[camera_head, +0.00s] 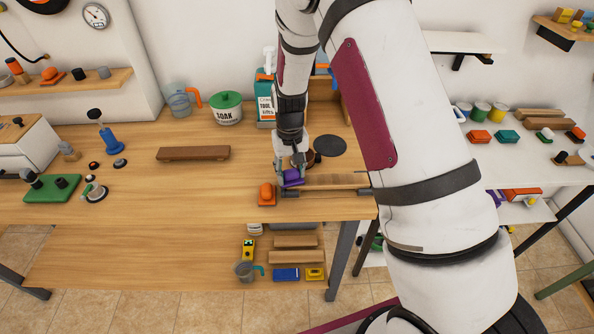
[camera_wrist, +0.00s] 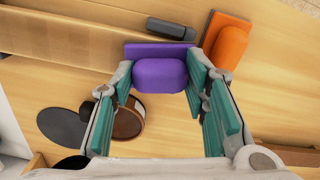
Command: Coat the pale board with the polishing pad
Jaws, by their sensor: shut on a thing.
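My gripper (camera_head: 291,174) is shut on the purple polishing pad (camera_head: 293,181), with teal fingers on either side of it. The pad also shows between the fingertips in the wrist view (camera_wrist: 160,74). The pale board (camera_head: 335,181) lies on the bench by a dark grey bar, and also shows in the wrist view (camera_wrist: 60,40). The pad is at the board's left end; I cannot tell whether it touches the board. A round tin with brown contents (camera_wrist: 128,122) stands behind, beside a dark disc (camera_head: 330,146).
An orange pad (camera_head: 266,194) sits just left of the purple pad, near the bench's front edge. A dark brown board (camera_head: 193,153) lies further left. A teal bottle (camera_head: 265,95) and a SOAK tub (camera_head: 227,110) stand at the back.

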